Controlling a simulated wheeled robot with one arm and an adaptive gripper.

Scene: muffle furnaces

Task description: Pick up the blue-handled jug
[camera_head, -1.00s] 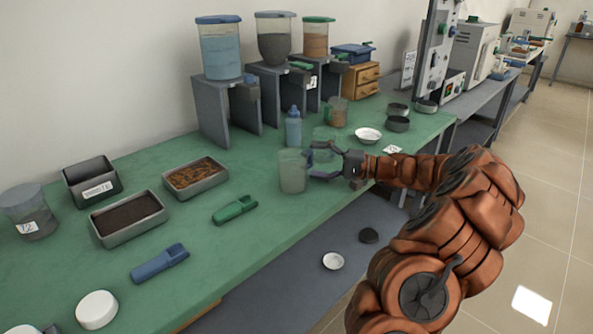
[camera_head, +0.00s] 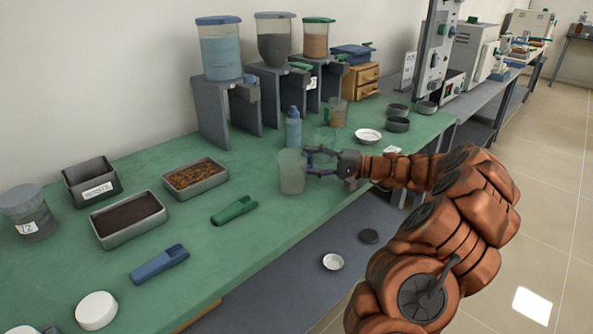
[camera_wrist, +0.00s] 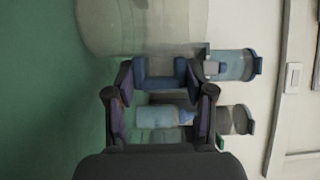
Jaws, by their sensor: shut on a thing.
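The blue-handled jug (camera_head: 291,172) is a translucent, pale vessel standing upright near the front of the green bench. In the wrist view its body (camera_wrist: 140,25) fills the top, with its blue handle (camera_wrist: 160,80) below it. My gripper (camera_head: 318,160) reaches in from the right at the handle side. In the wrist view, my gripper's two fingers (camera_wrist: 164,84) are shut on the blue handle from both sides. The jug's base appears to rest on the bench, and no gap shows under it.
A blue bottle (camera_head: 293,128) stands behind the jug. A clear vessel (camera_head: 325,136) stands behind my gripper, and a white dish (camera_head: 368,135) lies to the right. A green scoop (camera_head: 235,210) lies left of the jug. Hopper stands (camera_head: 212,112) line the wall.

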